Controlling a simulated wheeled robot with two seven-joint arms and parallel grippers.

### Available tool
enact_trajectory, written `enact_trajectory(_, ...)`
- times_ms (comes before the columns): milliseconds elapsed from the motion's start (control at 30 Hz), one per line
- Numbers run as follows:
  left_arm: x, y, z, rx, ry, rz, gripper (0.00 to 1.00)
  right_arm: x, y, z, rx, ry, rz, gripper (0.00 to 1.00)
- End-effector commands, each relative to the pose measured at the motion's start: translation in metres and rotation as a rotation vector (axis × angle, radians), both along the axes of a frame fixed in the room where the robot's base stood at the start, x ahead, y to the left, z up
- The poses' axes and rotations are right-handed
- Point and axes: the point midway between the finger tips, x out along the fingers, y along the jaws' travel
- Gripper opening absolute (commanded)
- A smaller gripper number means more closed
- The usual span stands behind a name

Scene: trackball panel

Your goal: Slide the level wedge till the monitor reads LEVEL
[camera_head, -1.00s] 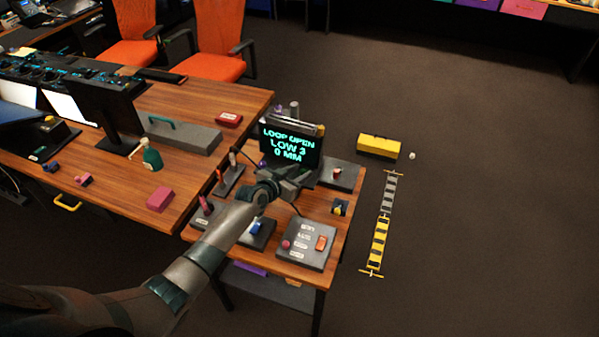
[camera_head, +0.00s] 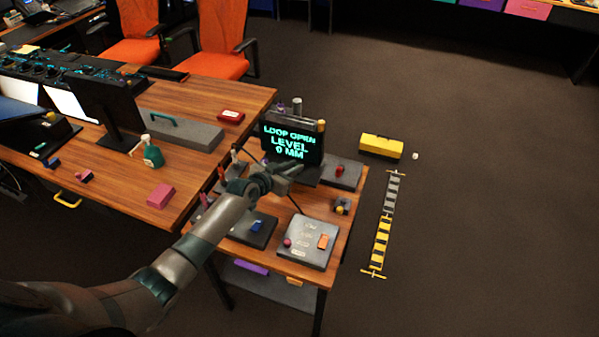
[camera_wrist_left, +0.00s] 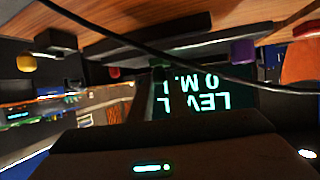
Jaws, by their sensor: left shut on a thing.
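The monitor (camera_head: 292,140) stands on the small wooden table and reads LOOP OPEN, LEVEL, 0 MM in green. The same text shows upside down in the left wrist view (camera_wrist_left: 195,99), partly cut off. My left gripper (camera_head: 288,174) is just in front of the monitor's lower edge. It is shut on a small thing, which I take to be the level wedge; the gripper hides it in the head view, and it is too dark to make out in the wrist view. My right gripper is not in view.
A grey panel (camera_head: 307,258) with an orange switch and a red ball lies in front. A dark box with a blue switch (camera_head: 257,226) is beside it. A grey box with a red knob (camera_head: 340,171) is right of the monitor. A thin dark cable (camera_wrist_left: 130,40) crosses the wrist view.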

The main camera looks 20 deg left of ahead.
Motion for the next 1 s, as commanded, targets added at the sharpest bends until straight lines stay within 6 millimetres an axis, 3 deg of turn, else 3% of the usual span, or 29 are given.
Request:
enact_trajectory(267,0.0,0.001,0.001,-0.001,-0.001,-0.001,0.0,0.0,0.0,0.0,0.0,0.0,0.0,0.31)
enact_trajectory(300,0.0,0.001,0.001,-0.001,-0.001,-0.001,0.23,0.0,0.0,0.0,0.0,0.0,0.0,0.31)
enact_trajectory(367,0.0,0.001,0.001,-0.002,-0.001,-0.001,0.35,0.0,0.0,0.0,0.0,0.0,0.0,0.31)
enact_trajectory(767,-0.002,0.001,0.001,-0.001,0.0,-0.001,0.35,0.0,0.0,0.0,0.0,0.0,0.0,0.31)
enact_trajectory(1000,-0.015,0.004,0.006,-0.001,0.0,-0.002,0.35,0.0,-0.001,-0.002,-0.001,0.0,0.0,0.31)
